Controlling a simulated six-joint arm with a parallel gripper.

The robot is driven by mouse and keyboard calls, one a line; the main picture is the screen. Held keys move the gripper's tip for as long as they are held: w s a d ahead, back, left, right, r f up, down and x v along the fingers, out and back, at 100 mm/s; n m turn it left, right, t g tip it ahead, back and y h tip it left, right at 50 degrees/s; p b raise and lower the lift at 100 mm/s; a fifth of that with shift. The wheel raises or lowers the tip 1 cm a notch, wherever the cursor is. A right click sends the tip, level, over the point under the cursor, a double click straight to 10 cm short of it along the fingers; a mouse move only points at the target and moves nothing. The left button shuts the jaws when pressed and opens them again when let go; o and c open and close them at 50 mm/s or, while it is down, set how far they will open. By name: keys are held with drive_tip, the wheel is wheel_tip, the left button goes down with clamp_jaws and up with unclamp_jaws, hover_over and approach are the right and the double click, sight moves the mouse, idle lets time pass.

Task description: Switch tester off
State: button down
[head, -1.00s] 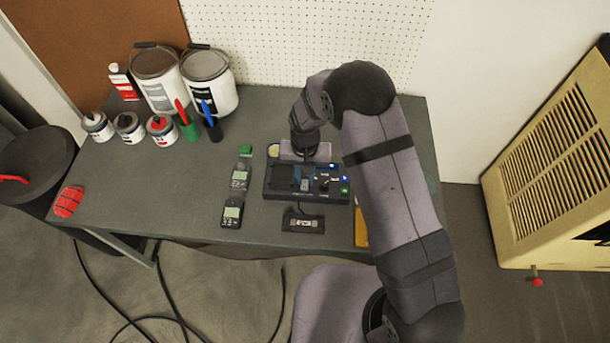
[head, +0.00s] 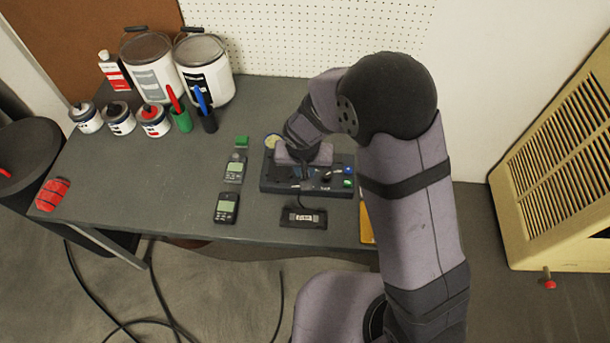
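The tester (head: 270,183) is a dark box on the workbench, with a blue-lit indicator and a green button at its right end. A cable runs from it to a small black labelled block (head: 303,218) in front. My gripper (head: 306,177) is over the middle of the tester, pointing down. Its body covers the tester's middle and part of its back. The fingers are small and dark against the panel, so I cannot tell whether they are open or touch a control. The switch's position is too small to read.
Two handheld meters (head: 227,208) lie left of the tester, with a green block (head: 241,142) behind them. Paint buckets (head: 203,70), small cans and red and blue-handled tools stand at the back left. A red object (head: 52,194) lies at the left edge. The bench's left middle is clear.

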drive_tip(key=shift+b, duration=0.3)
drive_tip(key=c, duration=1.9)
unclamp_jaws()
drive_tip(key=shift+r, duration=0.15)
drive_tip(key=v, duration=0.7)
drive_tip(key=shift+s, duration=0.25)
